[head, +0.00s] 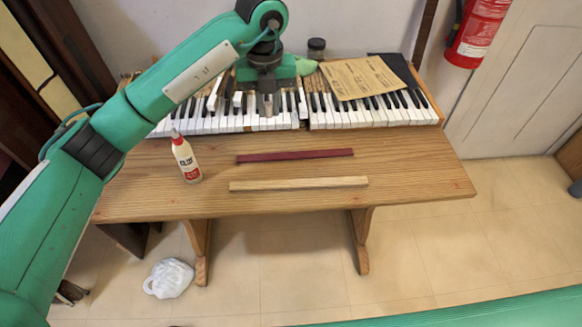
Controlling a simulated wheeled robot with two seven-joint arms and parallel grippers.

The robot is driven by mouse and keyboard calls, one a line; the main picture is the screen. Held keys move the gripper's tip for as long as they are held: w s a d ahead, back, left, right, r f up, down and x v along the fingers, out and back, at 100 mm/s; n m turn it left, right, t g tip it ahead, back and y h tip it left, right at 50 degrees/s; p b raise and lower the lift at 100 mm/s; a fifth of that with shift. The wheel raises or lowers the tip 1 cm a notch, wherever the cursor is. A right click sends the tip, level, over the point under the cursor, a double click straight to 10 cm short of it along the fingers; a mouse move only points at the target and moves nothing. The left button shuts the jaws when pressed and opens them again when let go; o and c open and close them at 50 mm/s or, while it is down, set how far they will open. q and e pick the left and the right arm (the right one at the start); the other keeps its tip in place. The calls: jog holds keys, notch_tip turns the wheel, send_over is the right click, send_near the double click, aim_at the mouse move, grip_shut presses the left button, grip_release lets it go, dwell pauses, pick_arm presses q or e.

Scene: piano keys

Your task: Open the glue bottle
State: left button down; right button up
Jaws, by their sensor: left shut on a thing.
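The glue bottle (186,160), white with a red label and a narrow tip, stands upright on the left part of the wooden table. It is too small to tell whether a cap is on its tip. My left gripper (268,106) points down over the piano keyboard (350,112), right of and behind the bottle, apart from it. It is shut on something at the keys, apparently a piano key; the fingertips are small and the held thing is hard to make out. My right gripper is not in view.
A dark red strip (295,156) and a pale wood strip (298,184) lie on the table (420,172). Brown paper (360,77) lies over the keyboard. A dark jar (316,48) stands behind. Some keys stand raised. The table's right front is clear.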

pick_arm(q)
jog(key=shift+d+f, duration=0.2)
jog(key=shift+d, duration=0.1)
jog(key=p, duration=0.1)
send_over(275, 171)
notch_tip(275, 171, down, 15)
jog(key=shift+s+f, duration=0.1)
notch_tip(275, 171, down, 4)
jog(key=shift+f+p, duration=0.2)
jog(key=shift+p, duration=0.2)
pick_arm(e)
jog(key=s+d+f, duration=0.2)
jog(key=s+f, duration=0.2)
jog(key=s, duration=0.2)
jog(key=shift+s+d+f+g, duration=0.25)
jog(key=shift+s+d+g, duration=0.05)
pick_arm(q)
jog(key=shift+f, duration=0.1)
jog(key=c, duration=1.3)
grip_release()
jog(key=shift+c, duration=0.2)
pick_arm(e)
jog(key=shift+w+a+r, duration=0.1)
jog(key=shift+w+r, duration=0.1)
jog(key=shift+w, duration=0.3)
